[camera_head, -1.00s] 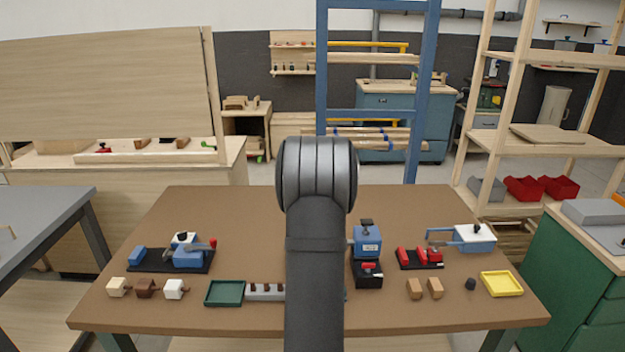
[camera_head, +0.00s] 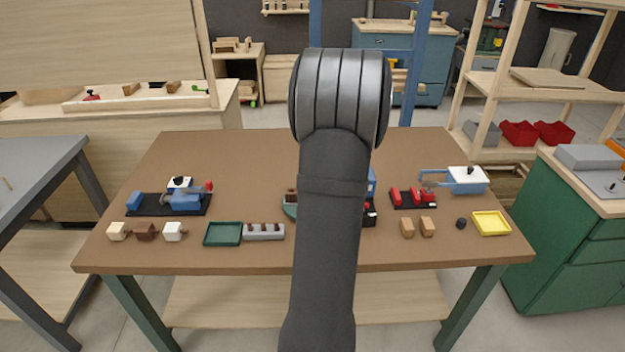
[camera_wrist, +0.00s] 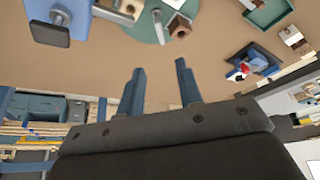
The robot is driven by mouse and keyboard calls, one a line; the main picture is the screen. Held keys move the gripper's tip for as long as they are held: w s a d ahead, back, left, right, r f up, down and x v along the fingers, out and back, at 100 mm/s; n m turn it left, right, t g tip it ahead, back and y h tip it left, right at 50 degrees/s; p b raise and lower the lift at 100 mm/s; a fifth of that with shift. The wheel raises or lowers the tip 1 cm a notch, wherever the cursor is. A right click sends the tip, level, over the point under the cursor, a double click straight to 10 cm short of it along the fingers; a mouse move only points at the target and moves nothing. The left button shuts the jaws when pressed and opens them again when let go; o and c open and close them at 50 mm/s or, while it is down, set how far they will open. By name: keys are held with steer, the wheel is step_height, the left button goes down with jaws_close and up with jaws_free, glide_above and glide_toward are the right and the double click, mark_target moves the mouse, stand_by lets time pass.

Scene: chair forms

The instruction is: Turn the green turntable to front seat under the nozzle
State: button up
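The green turntable (camera_wrist: 148,28) shows as part of a disc at the top of the wrist view. A brown block with a dark opening (camera_wrist: 180,27) sits on it, with a small grey upright part (camera_wrist: 158,22) beside it. In the head view only the left edge of the turntable (camera_head: 289,211) shows past my arm. I cannot make out the nozzle surely. My gripper (camera_wrist: 160,82) is open and empty, its fingers apart from the turntable.
A green tray (camera_head: 209,239) and a grey rack (camera_head: 264,237) stand left of the turntable. A blue vise (camera_head: 185,203) is at the left, red parts (camera_head: 410,196) and a yellow tray (camera_head: 507,223) at the right. The table's back middle is clear.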

steer(key=x, duration=1.3)
steer(key=shift+a+f, duration=0.1)
steer(key=shift+f, duration=0.25)
steer(key=shift+c, duration=0.2)
jaws_close()
